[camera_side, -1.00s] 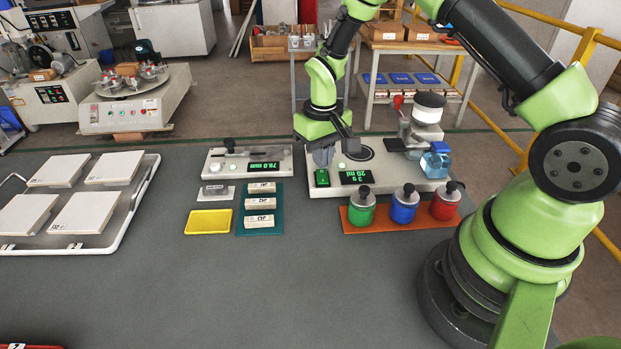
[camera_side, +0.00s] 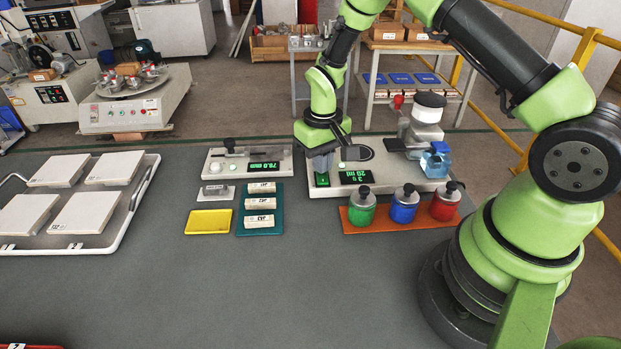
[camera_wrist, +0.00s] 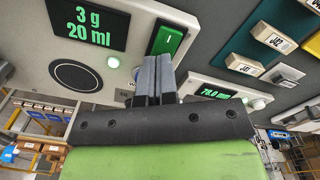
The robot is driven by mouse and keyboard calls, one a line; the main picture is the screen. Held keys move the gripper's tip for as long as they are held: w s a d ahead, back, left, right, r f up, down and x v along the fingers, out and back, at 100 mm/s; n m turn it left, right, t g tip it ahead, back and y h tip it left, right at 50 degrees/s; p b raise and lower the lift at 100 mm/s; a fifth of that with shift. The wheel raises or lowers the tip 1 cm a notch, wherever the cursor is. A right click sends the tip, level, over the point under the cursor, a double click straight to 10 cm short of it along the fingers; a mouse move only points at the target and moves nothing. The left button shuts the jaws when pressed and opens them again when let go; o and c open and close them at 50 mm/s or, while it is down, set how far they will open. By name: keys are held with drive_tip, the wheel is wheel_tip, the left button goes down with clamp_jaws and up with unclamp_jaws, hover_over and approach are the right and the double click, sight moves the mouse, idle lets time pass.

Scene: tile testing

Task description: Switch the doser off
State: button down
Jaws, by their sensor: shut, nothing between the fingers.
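The doser (camera_side: 400,180) is a pale box on the bench with a dark display (camera_side: 355,177) reading 3 g, 20 ml. Its green rocker switch (camera_side: 322,180) is at the front left corner and also shows in the wrist view (camera_wrist: 167,40), marked with a line and lit green. A small round light (camera_wrist: 113,62) next to the display glows. My gripper (camera_side: 321,168) is shut and empty, pointing down close over the switch. In the wrist view its fingertips (camera_wrist: 158,60) overlap the switch's lower edge; I cannot tell whether they touch it.
Green, blue and red jars (camera_side: 404,205) stand in front on an orange mat.

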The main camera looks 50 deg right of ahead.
drive_tip(key=shift+f, duration=0.2)
drive_tip(key=shift+r, duration=3.5)
drive_tip(key=shift+r, duration=0.2)
wheel_tip(320, 180, up, 8)
drive_tip(key=t, duration=0.2)
hover_over(323, 180)
drive_tip(key=s+a+r+t, duration=0.2)
drive_tip(key=s+a+r, duration=0.1)
drive_tip(key=s+r, duration=0.4)
drive_tip(key=s+a+r+t+y, duration=0.1)
drive_tip(key=s+r, duration=0.1)
drive_tip(key=s, duration=0.3)
drive_tip(key=s+a+r+m+t+y, duration=0.1)
drive_tip(key=s+a+r+t, duration=0.1)
drive_tip(key=s, duration=0.4)
drive_tip(key=shift+r, duration=0.55)
